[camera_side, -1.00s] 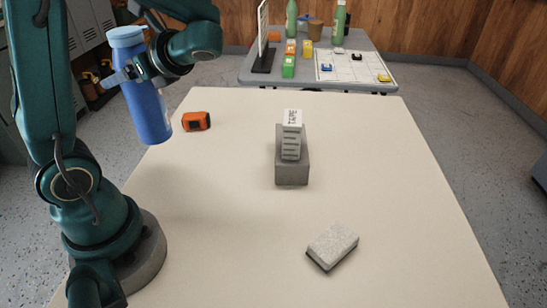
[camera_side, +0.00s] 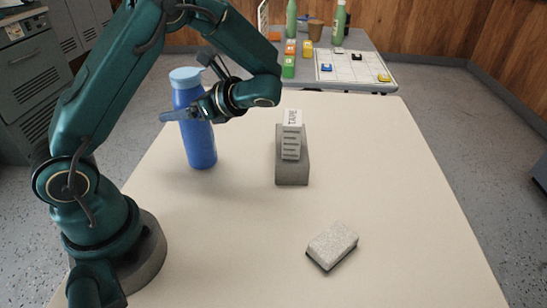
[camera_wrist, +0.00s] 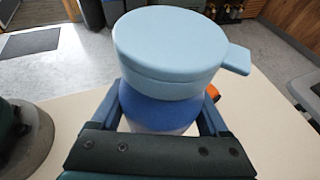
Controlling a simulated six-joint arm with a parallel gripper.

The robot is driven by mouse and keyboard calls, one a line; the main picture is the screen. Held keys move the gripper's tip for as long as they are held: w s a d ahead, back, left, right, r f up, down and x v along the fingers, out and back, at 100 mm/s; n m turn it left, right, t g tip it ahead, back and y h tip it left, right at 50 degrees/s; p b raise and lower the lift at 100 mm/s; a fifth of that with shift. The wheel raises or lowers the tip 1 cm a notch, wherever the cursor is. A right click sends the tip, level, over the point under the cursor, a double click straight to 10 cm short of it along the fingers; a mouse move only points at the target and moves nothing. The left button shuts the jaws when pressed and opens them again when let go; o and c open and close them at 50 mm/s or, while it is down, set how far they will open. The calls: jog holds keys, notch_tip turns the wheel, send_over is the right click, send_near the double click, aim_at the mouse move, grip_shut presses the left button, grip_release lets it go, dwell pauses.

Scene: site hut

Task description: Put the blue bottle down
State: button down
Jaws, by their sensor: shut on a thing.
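The blue bottle (camera_side: 198,142) with a light blue cap stands upright in my gripper (camera_side: 190,112), over the left part of the cream table (camera_side: 240,230). My gripper is shut around its upper body, just below the cap. Its base appears at or very near the table top; I cannot tell if it touches. In the wrist view the light blue cap (camera_wrist: 170,45) with its side tab fills the middle, and the gripper's fingers (camera_wrist: 165,110) flank the blue body below it.
A grey block holder (camera_side: 292,168) with a "TAPE" label stands right of the bottle. A grey sponge-like block (camera_side: 332,245) lies nearer the front. An orange thing (camera_wrist: 212,92) shows partly behind the bottle. A second table (camera_side: 365,84) with small blocks and bottles stands behind.

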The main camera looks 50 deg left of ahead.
jog(key=shift+f, duration=0.3)
grip_release()
jog(key=v, duration=1.2)
jog(key=s+d+n+t+h, duration=0.9)
jog(key=s+n+t+h, duration=0.1)
jog(key=n+h, duration=0.2)
jog(key=shift+r+n+t, duration=0.3)
jog(key=shift+n, duration=0.4)
